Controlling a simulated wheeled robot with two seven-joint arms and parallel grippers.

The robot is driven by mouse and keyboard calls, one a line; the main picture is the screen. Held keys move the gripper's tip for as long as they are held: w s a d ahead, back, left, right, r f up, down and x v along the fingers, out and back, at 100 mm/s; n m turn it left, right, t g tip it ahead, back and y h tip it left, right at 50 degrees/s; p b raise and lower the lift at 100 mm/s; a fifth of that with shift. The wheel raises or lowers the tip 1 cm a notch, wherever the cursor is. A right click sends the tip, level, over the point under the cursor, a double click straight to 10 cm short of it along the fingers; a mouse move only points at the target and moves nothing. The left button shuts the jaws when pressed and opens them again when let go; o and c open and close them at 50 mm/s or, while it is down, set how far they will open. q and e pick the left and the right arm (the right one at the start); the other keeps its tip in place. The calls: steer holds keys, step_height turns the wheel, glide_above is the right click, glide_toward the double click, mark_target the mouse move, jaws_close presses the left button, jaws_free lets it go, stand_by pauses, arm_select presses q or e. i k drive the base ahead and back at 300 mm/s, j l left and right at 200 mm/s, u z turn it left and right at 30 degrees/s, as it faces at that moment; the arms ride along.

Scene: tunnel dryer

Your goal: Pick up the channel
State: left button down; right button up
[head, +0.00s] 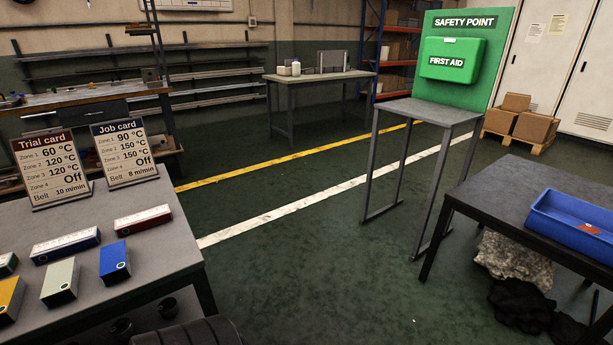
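I cannot pick out with certainty which thing is the channel. Long metal-looking lengths lie on the wall rack (210,75) at the back left, too small and dark to tell apart. Neither of my grippers is in the head view, so their state does not show.
The near-left table (180,235) bears coloured boxes, a Trial card (45,167) and a Job card (125,152). A dark table (490,205) at right holds a blue bin (565,228) with a red item inside. A narrow table (432,112) stands before the first aid box (450,60). Floor between is clear.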

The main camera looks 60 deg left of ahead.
mark_target(64, 275)
steer(key=k+u, duration=0.1)
steer(key=u, duration=2.9)
